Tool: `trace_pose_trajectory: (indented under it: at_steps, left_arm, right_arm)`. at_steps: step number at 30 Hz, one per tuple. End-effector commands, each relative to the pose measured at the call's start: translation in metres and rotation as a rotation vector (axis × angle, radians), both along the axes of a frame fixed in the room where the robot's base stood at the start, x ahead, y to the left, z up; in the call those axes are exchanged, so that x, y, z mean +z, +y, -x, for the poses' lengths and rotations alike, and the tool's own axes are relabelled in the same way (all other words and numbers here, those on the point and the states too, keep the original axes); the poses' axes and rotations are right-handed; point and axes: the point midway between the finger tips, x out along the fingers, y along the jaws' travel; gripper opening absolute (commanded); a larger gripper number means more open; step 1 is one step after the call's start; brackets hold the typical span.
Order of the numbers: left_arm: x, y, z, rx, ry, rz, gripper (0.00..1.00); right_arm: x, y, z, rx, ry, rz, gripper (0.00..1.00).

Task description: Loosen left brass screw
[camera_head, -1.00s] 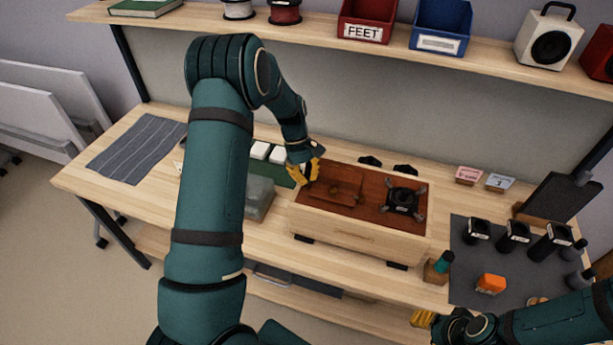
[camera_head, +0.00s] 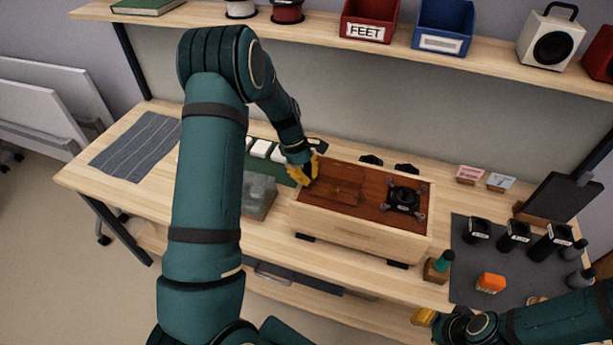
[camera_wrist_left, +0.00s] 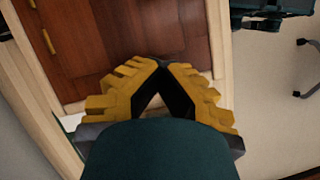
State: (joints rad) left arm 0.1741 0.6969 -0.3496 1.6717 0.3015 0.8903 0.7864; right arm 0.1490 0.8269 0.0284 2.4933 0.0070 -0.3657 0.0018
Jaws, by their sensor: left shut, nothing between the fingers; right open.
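The wooden box (camera_head: 365,233) on the bench has a reddish-brown top panel (camera_head: 335,180), with a black part on silver legs (camera_head: 403,199) at its right. My left gripper (camera_head: 308,172) is at the panel's back left corner. In the left wrist view its yellow fingers (camera_wrist_left: 163,66) are together at the tips, with nothing held, over the panel's edge. Two small brass-coloured pieces (camera_wrist_left: 48,42) show on the panel there; I cannot tell if they are screws. No brass screw is clear in the head view. My right gripper (camera_head: 424,316) is low at the right, partly hidden and empty.
A dark mat (camera_head: 470,265) with black cylinders and an orange block (camera_head: 491,283) is at the right. The shelf (camera_head: 330,38) overhangs the back.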

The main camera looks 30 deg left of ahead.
Motion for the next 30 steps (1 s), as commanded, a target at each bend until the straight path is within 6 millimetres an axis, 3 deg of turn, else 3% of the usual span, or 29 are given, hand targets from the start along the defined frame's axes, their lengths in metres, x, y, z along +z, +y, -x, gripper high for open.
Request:
trace_pose_trajectory:
  at_steps: [3, 7, 8, 20, 30]
  left_arm:
    - [-0.004, -0.005, 0.003, -0.007, 0.014, 0.009, 0.0]
    - [-0.003, -0.005, 0.003, -0.007, 0.011, 0.009, 0.44]
    - [-0.003, -0.004, 0.003, -0.007, 0.01, 0.008, 0.46]
    - [0.006, 0.001, 0.0, -0.004, 0.002, 0.002, 0.46]
    - [0.064, 0.024, -0.004, -0.004, 0.0, 0.001, 0.46]
  right_arm:
    - [0.0, 0.0, 0.0, 0.0, 0.0, 0.0, 0.47]
    - [0.0, 0.0, 0.0, 0.0, 0.0, 0.0, 0.47]
    - [0.0, 0.0, 0.0, 0.0, 0.0, 0.0, 0.47]
    - [0.0, 0.0, 0.0, 0.0, 0.0, 0.0, 0.47]
    - [0.0, 0.0, 0.0, 0.0, 0.0, 0.0, 0.47]
